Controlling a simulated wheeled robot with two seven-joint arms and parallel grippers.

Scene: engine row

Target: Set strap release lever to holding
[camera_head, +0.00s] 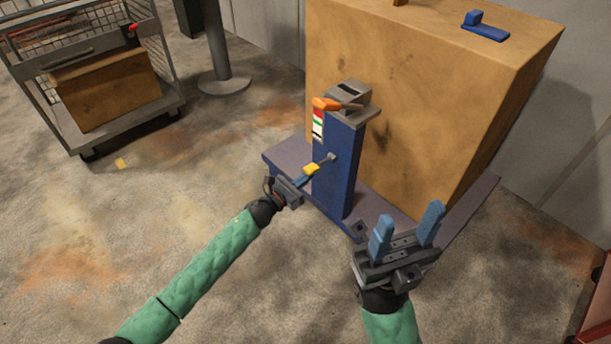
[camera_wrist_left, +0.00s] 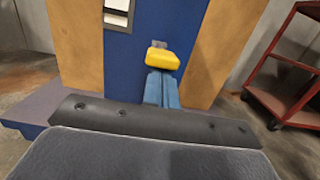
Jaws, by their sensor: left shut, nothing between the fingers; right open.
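A lever with a yellow grip (camera_head: 311,169) sticks out from the front of a blue post (camera_head: 338,165). A grey housing (camera_head: 347,94) with an orange handle (camera_head: 326,104) sits on top of the post. Which of the two is the strap release lever is not labelled. My left gripper (camera_head: 301,180) is shut and empty, its blue fingertips right at the yellow grip. In the left wrist view the yellow grip (camera_wrist_left: 162,59) shows just beyond the shut fingertips (camera_wrist_left: 162,88); contact cannot be told for sure. My right gripper (camera_head: 407,226) is open and empty, in front of the post.
A big wooden crate (camera_head: 440,90) stands behind the post on a low grey-blue platform (camera_head: 280,158). A blue bracket (camera_head: 485,27) lies on the crate. A wire cart (camera_head: 105,118) with a box stands at the left.

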